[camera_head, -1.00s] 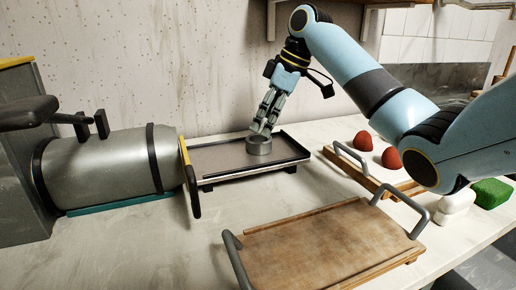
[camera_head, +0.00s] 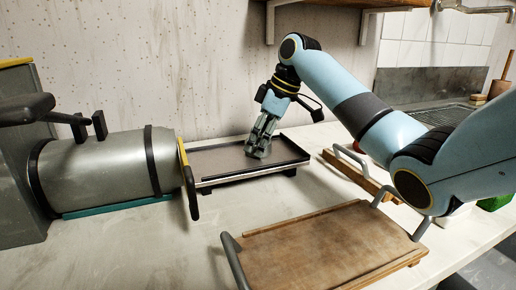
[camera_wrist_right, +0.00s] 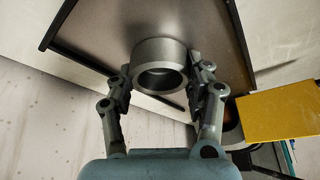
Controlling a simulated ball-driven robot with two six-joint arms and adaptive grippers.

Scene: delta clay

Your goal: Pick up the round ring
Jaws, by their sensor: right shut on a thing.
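The round ring (camera_wrist_right: 160,48) is short, grey and metallic, with a wide round opening. It is on the dark tray (camera_head: 212,157) by the back wall. My right gripper (camera_head: 258,150) reaches down from above and is shut on the ring. In the right wrist view, its two jointed fingers (camera_wrist_right: 163,75) press on opposite sides of the ring. In the head view, the fingers hide most of the ring. Whether the ring touches the tray is hard to tell. My left gripper is not in view.
A large metal cylinder machine (camera_head: 100,167) with a yellow-edged end stands left of the tray. A wooden board (camera_head: 325,243) with grey handles lies in front. Another board (camera_head: 357,175) is at right, partly behind my arm. Bare counter lies at front left.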

